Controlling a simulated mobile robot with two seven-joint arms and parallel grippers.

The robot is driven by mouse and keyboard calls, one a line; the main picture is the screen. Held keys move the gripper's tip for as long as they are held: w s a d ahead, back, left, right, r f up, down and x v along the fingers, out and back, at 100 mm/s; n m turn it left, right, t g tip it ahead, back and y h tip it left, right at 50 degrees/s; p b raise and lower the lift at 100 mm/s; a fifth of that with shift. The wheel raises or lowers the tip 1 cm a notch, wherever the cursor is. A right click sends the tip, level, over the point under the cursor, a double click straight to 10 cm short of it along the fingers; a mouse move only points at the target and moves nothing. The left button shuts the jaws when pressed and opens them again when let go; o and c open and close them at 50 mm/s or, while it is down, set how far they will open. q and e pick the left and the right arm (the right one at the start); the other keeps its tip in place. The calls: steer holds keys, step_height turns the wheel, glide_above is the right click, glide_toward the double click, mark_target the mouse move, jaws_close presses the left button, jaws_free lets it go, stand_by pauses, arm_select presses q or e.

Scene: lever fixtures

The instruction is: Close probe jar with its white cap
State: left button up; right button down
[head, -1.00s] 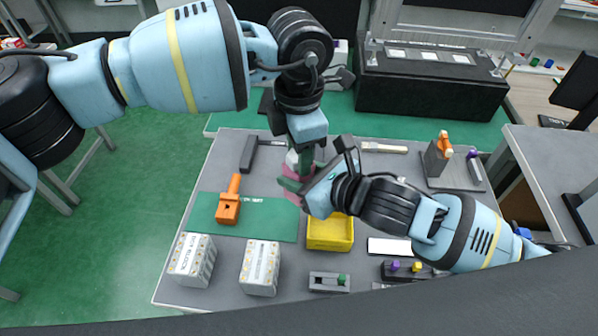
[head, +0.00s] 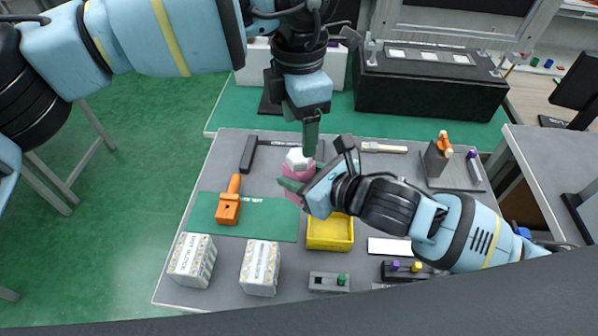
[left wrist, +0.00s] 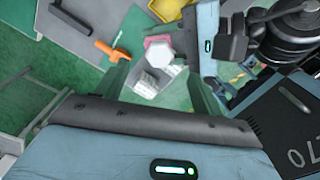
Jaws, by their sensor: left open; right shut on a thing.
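The probe jar (head: 297,173) is pink and stands upright near the middle of the grey table. Its white cap (head: 298,158) sits on top of it; I cannot tell how tightly. In the left wrist view the cap (left wrist: 160,54) is a white hexagon over the pink jar (left wrist: 155,40). My right gripper (head: 302,182) is shut on the jar from the right and hides part of it. My left gripper (head: 311,148) is open and empty, pointing down just above the cap and apart from it.
A yellow bin (head: 330,244) stands in front of the jar. An orange tool (head: 228,205) lies on a green mat (head: 262,222) at left. Two white blocks (head: 192,261) stand at the front left. A black hammer (head: 250,153) and a brush (head: 384,147) lie behind.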

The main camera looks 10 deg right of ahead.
arm_select(q)
step_height(320, 180, up, 6)
steer(key=shift+w+a+f, duration=0.1)
stand_by(0.4)
